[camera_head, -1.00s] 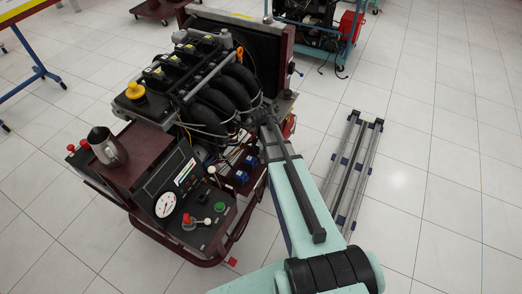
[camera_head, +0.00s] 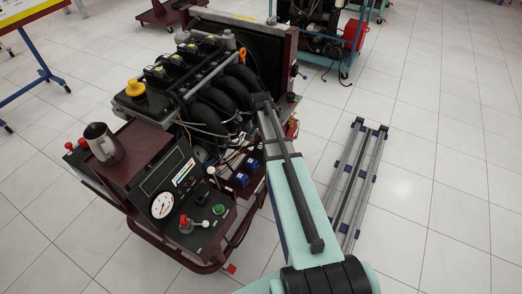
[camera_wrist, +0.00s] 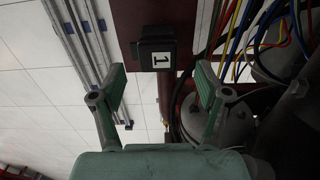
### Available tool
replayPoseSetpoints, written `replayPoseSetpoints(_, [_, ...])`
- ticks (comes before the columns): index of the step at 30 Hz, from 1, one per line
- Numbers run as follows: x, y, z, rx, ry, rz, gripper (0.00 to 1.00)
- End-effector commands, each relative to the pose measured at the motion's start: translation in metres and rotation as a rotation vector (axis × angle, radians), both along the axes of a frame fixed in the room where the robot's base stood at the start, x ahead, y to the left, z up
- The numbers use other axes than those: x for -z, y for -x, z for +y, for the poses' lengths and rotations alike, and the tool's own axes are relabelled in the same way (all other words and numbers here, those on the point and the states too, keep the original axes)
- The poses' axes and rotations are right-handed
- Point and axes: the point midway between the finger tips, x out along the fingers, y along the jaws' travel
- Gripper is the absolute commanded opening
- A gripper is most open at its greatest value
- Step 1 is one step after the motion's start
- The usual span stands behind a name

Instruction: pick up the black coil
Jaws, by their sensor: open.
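A black coil block with a white label reading 1 (camera_wrist: 158,52) shows at the top middle of the wrist view, beside a dark red panel. My gripper (camera_wrist: 160,70) is open, with one green-padded finger on each side of the picture. The coil appears between and ahead of the fingertips, with nothing held. In the head view my arm reaches to the right side of the engine trainer (camera_head: 225,85). My fingers and the labelled coil cannot be made out there, behind the arm.
Coloured wires (camera_wrist: 250,30) and grey engine parts crowd the right of the wrist view. In the head view, a metal jug (camera_head: 103,143) stands on the trainer's control box. A metal rail frame (camera_head: 357,185) lies on the floor at right, with open floor beyond.

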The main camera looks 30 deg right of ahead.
Motion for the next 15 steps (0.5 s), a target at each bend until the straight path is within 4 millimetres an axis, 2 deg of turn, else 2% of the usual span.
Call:
replayPoseSetpoints(9, [0.038,0.003,0.001,-0.001,0.000,0.001,0.75])
replayPoseSetpoints(15, [0.042,0.004,0.001,-0.001,0.001,0.001,0.75])
